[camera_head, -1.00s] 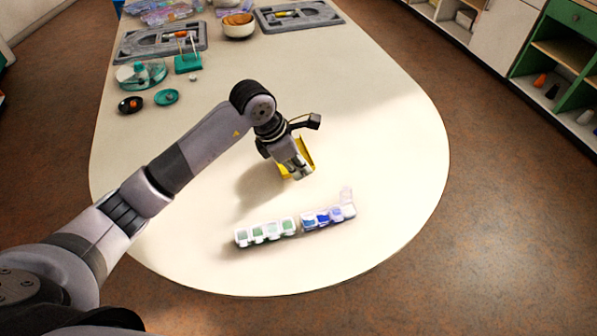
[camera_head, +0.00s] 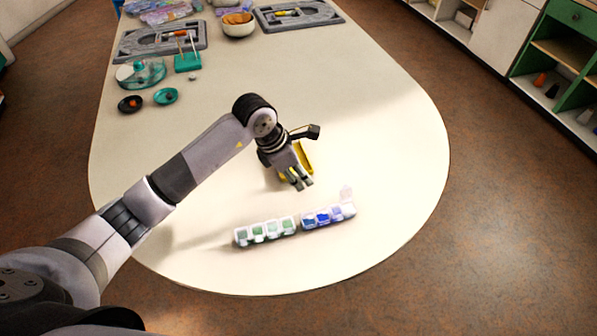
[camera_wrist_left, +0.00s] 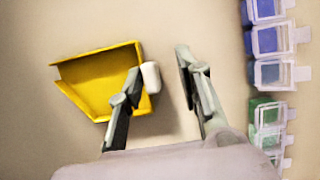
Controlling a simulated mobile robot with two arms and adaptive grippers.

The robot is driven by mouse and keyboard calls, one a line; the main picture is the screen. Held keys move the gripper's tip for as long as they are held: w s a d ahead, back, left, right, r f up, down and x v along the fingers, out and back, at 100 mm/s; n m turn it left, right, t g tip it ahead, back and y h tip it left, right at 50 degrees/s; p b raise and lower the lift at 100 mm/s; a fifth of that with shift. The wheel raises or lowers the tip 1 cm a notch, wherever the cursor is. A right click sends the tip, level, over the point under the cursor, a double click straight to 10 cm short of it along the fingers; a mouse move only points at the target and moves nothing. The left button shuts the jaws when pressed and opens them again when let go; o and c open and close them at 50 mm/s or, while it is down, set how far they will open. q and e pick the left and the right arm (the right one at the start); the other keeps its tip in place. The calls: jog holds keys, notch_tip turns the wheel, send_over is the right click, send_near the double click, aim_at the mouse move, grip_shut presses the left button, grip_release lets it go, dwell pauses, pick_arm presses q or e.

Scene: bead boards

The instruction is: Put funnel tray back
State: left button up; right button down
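The yellow funnel tray (camera_head: 306,158) lies on the table, partly hidden behind my left gripper (camera_head: 302,186) in the head view. In the left wrist view, the funnel tray (camera_wrist_left: 98,80) is at the left, with one open side facing left. A small whitish piece shows beside that finger. My right gripper is not in view.
A row of green-filled boxes (camera_head: 265,231) and blue-filled boxes (camera_head: 323,217) lies nearer the front. Grey boards (camera_head: 158,41), a teal stand (camera_head: 187,62), small dishes (camera_head: 166,96) and a bowl (camera_head: 238,29) are farther back. The right side of the table is clear.

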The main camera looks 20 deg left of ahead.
pick_arm(q)
jog(key=shift+r, duration=0.3)
jog(key=v, duration=1.1)
jog(key=shift+a+r, duration=0.15)
jog(key=shift+r, duration=0.2)
jog(key=shift+s+r, duration=0.1)
